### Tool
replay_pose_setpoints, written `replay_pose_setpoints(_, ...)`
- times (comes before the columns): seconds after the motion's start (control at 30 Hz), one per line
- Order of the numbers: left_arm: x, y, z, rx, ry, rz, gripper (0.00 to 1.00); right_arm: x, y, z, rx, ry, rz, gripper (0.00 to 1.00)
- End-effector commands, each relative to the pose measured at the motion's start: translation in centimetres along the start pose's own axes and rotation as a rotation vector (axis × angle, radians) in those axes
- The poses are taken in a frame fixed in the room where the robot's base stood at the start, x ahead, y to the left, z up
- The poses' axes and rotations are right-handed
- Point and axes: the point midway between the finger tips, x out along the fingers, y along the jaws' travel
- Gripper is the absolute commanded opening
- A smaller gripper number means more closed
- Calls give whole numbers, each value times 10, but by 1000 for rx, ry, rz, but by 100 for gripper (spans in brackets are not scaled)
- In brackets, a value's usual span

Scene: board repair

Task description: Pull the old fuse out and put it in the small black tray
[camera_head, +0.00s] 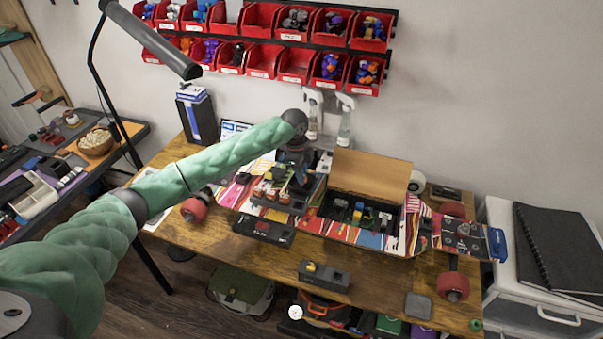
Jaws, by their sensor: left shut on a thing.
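My left gripper (299,186) reaches down over the left end of the open skateboard deck (381,240). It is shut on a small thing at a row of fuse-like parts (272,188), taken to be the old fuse. The fingers and the dark wrist hide most of it, and I cannot tell whether it is still seated. A small dark tray (418,305) lies at the table's front right edge and looks empty; I cannot be sure it is the named tray. My right gripper is not in view.
The deck's raised brown lid (368,174) stands just right of my gripper. A dark box (262,230) and a grey box with a yellow part (324,274) lie in front. Red bins (262,60) hang above.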

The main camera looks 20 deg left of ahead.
Motion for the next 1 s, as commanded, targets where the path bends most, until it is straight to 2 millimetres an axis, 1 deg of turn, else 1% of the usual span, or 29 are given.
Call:
replay_pose_setpoints(0.37,1,0,0,0,0,0,0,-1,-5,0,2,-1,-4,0)
replay_pose_setpoints(0.4,1,0,0,0,0,0,27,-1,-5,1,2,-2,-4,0)
replay_pose_setpoints(0.5,1,0,0,0,0,0,44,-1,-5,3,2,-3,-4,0)
replay_pose_setpoints(0.77,1,0,0,0,0,0,44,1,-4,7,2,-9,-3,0)
replay_pose_setpoints(0.9,-5,-1,0,0,0,-3,44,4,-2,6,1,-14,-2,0)
replay_pose_setpoints(0.93,-8,-1,1,0,0,-3,44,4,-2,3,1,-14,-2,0)
replay_pose_setpoints(1.0,-16,-1,1,1,0,-3,44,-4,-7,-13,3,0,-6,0)
